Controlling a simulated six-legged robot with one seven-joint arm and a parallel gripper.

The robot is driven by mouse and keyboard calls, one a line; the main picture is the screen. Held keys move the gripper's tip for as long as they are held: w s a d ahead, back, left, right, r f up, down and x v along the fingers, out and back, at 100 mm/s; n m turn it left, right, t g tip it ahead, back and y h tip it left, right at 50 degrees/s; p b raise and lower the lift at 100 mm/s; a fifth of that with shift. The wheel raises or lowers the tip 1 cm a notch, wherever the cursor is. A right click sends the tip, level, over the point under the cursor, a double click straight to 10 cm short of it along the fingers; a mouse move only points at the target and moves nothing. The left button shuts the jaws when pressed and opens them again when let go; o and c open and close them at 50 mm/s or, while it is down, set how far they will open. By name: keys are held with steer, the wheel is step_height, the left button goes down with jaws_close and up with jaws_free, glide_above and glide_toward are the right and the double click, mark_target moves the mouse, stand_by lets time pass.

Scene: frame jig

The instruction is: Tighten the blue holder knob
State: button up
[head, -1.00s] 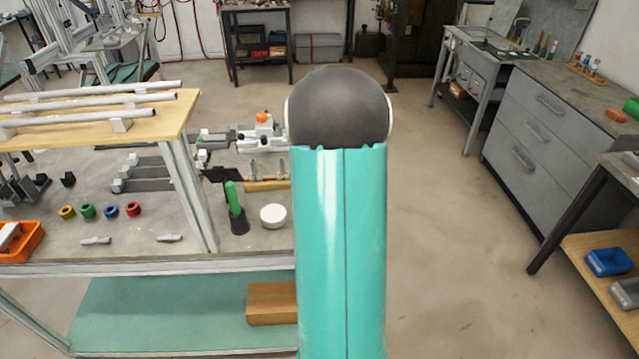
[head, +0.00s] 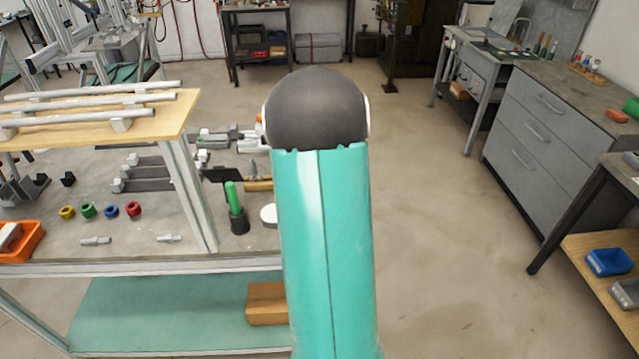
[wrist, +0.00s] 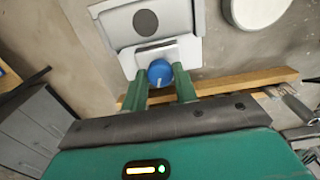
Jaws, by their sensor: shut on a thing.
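The blue holder knob (wrist: 159,73) shows in the wrist view, with a pale line on its face. It sits at the front of a light grey and white holder (wrist: 172,14) that has a dark round spot on top. My gripper (wrist: 161,76) has its two green fingers on either side of the knob and is shut on it. In the head view my own turquoise arm stands in front, and the gripper and the knob do not show.
A wooden strip (wrist: 240,80) lies just behind the fingers, and a white round piece (wrist: 258,8) is beside the holder. In the head view, a green-handled tool in a black cup (head: 237,215) and coloured rings (head: 112,211) stand on the bench. Floor is free at right.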

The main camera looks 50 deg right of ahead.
steer(key=o, duration=0.7)
steer(key=shift+w, duration=0.1)
step_height(320, 180, up, 14)
stand_by(0.3)
steer(key=shift+f, duration=0.1)
stand_by(0.4)
